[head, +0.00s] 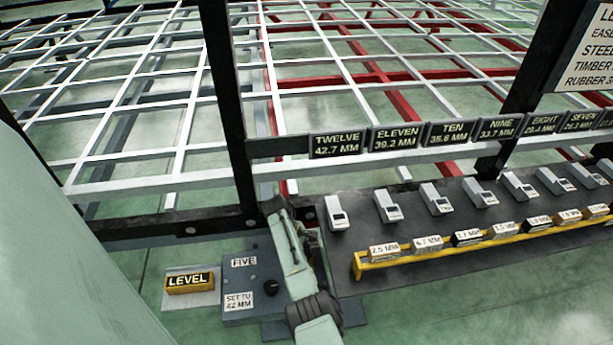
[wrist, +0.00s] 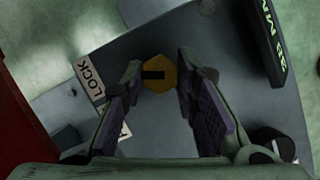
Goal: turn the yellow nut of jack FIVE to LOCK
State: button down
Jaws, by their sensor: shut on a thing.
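The yellow nut (wrist: 160,83) is a hexagon with a dark mark across its middle, seen in the wrist view on a grey plate. My gripper (wrist: 159,66) is shut on it, with one finger at its left and one at its right. A white LOCK label (wrist: 90,82) lies to the left of the nut, beyond the left finger. A second pale label is mostly hidden by that finger. In the head view, the jack plate with the FIVE label (head: 243,262) stands left of my arm. My arm hides the nut there.
A SET TO 42 MM label (head: 239,301) and a black knob (head: 271,287) sit on the FIVE plate. A yellow LEVEL block (head: 190,282) lies to the left. A yellow rack (head: 375,263) of thickness blocks stands right of my arm. A black post (head: 228,110) rises behind.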

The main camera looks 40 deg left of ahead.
jog(key=shift+w+m+g+b, duration=0.1)
jog(key=shift+m+g+b, duration=0.75)
jog(key=shift+m, duration=0.95)
jog(key=c, duration=1.2)
grip_release()
jog(key=shift+c, duration=0.2)
